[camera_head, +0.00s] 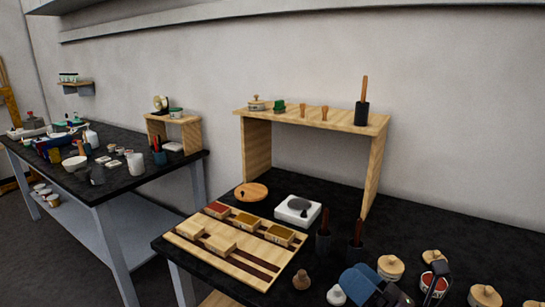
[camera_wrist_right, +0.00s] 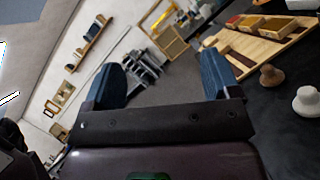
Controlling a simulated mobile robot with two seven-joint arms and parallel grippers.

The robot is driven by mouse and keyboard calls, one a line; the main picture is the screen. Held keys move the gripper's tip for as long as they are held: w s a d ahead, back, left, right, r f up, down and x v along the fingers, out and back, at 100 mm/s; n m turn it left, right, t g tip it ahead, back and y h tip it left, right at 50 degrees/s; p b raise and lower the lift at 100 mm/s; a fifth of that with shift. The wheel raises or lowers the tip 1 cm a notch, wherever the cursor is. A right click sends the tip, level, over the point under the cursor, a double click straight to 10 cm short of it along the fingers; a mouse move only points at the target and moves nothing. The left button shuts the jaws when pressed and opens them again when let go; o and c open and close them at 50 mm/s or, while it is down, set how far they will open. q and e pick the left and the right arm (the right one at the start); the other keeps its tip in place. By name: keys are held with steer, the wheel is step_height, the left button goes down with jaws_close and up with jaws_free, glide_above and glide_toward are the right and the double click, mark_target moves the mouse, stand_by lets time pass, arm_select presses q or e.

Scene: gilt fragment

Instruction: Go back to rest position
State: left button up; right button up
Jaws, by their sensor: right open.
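My right gripper (camera_head: 376,286) is at the bottom edge of the head view, low over the dark table's near part, beside several small jars. Its blue finger pads show. In the right wrist view my right gripper (camera_wrist_right: 160,72) has its two blue fingers wide apart with nothing between them. The view through them shows the floor and the wall. My left gripper is not in view.
The dark table (camera_head: 450,235) bears a wooden tray (camera_head: 258,268) with small boxes, a white scale (camera_head: 298,210) and a wooden shelf (camera_head: 312,118). Wooden-lidded jars (camera_head: 390,267) stand near my right gripper. A second cluttered table (camera_head: 115,182) is at left.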

steer(key=s+d+f+m+h, duration=0.2)
steer(key=d+f+m+h, duration=0.35)
steer(key=m+h, duration=0.55)
steer(key=s+d+f+m+h, duration=0.2)
steer(key=d+f+m+h, duration=0.4)
steer(key=m, duration=0.9)
steer(key=s+d+f+m+g+y, duration=0.1)
steer(key=s+f+m+g, duration=0.5)
steer(key=s, duration=0.3)
steer(key=s+d+f+m+g, duration=0.1)
steer(key=s+f+m+g, duration=0.45)
steer(key=s, duration=0.45)
steer(key=w+f+n+t+y, duration=0.1)
steer(key=w+f+t, duration=0.6)
steer(key=f, duration=0.2)
steer(key=shift+a+f, duration=0.25)
steer(key=shift+f, duration=0.15)
